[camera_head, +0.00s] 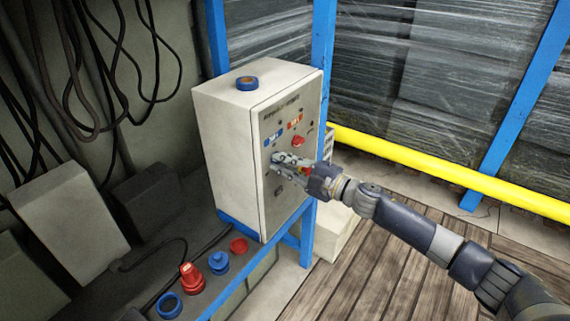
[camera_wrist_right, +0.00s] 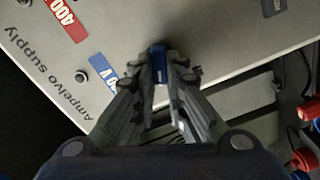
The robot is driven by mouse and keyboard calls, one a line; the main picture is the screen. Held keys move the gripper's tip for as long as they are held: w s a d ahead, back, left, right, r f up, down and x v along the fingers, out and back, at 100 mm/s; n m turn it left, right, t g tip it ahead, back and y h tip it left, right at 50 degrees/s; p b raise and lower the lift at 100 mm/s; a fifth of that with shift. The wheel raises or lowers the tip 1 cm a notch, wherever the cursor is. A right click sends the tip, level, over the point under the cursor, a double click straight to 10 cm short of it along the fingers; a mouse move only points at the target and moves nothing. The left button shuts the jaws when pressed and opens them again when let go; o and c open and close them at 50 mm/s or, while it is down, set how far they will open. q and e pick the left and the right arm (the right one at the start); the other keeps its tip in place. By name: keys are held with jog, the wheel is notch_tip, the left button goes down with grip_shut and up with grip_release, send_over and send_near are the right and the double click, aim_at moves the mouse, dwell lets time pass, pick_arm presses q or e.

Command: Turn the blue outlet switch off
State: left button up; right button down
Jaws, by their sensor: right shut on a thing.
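The grey supply cabinet (camera_head: 228,135) stands on a blue frame, its labelled front panel (camera_head: 280,190) facing right. My right gripper (camera_head: 276,161) reaches the panel from the right. In the right wrist view the same gripper (camera_wrist_right: 160,68) is shut on the small blue outlet switch (camera_wrist_right: 157,50), beside the blue label (camera_wrist_right: 103,70). The fingers cover most of the switch, and its exact setting cannot be told. In the head view the gripper hides the switch. My left gripper is not in view.
A red switch (camera_head: 298,141) sits higher on the panel, below a red label (camera_head: 295,122). A blue roll (camera_head: 247,83) lies on top of the cabinet. Red and blue plugs (camera_head: 192,276) stand below. A yellow rail (camera_head: 440,170) runs behind my arm; cables hang at left.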

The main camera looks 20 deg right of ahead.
jog(key=shift+f+n+b, duration=0.15)
jog(key=shift+n+b, duration=0.2)
jog(key=shift+n, duration=0.8)
jog(key=shift+f+n+b, duration=0.1)
jog(key=shift+n+b, duration=0.2)
jog(key=shift+n, duration=0.85)
jog(key=c, duration=1.6)
grip_release()
jog(key=shift+a, duration=0.1)
jog(key=shift+s, duration=0.1)
jog(key=v, duration=1.2)
